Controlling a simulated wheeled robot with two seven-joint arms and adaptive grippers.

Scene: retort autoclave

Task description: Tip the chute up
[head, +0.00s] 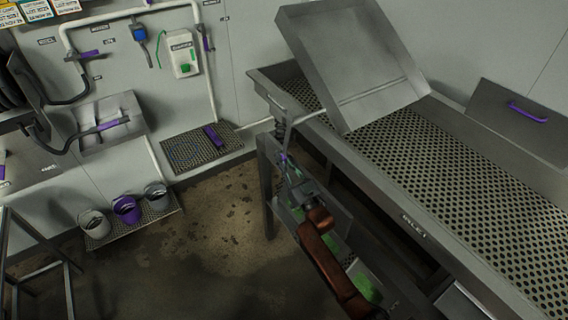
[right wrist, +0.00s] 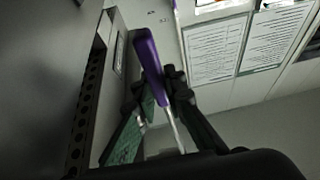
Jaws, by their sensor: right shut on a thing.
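The chute (head: 350,60) is a grey metal pan with raised edges, standing tilted at the far end of the perforated steel table (head: 440,160). A thin metal rod (head: 305,117) runs from its lower left side toward my right gripper (head: 287,165). My right gripper is at the table's left side. In the right wrist view its dark fingers (right wrist: 162,88) are shut around a purple handle (right wrist: 148,52) on a metal rod. Whether this rod is the same one that meets the chute is hard to tell. My left gripper is not in view.
Below the table is a shelf with green items (head: 363,287). A grey panel with a purple handle (head: 527,112) stands at the right. Several buckets (head: 126,208) stand on a rack by the left wall. The wet floor (head: 200,240) between is clear.

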